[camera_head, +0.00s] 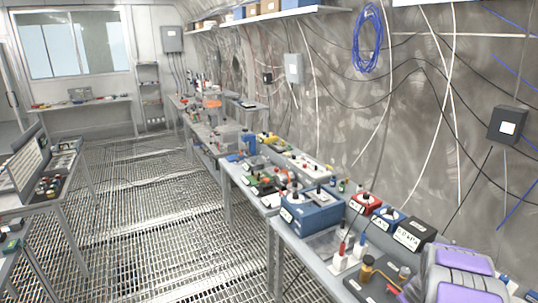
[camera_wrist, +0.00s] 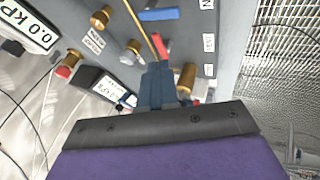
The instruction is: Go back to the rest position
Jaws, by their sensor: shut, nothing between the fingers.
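My gripper (camera_wrist: 157,72) shows in the wrist view as a narrow dark blue-grey tip beyond a dark bar. It is shut with nothing seen between its fingers. It is over a grey panel (camera_wrist: 185,35) with brass fittings (camera_wrist: 101,18), a blue part (camera_wrist: 159,14) and a red part (camera_wrist: 162,45). Whether the tip touches any of them I cannot tell. In the head view my purple and grey arm fills the lower right corner, over the near end of the bench, and my gripper cannot be made out there.
Benches run along the right wall, with a blue box (camera_head: 313,215), a red box (camera_head: 366,203) and a black gauge box (camera_head: 414,233) close to my arm. A side table (camera_head: 40,180) stands at the left. The grated floor (camera_head: 155,215) between is clear.

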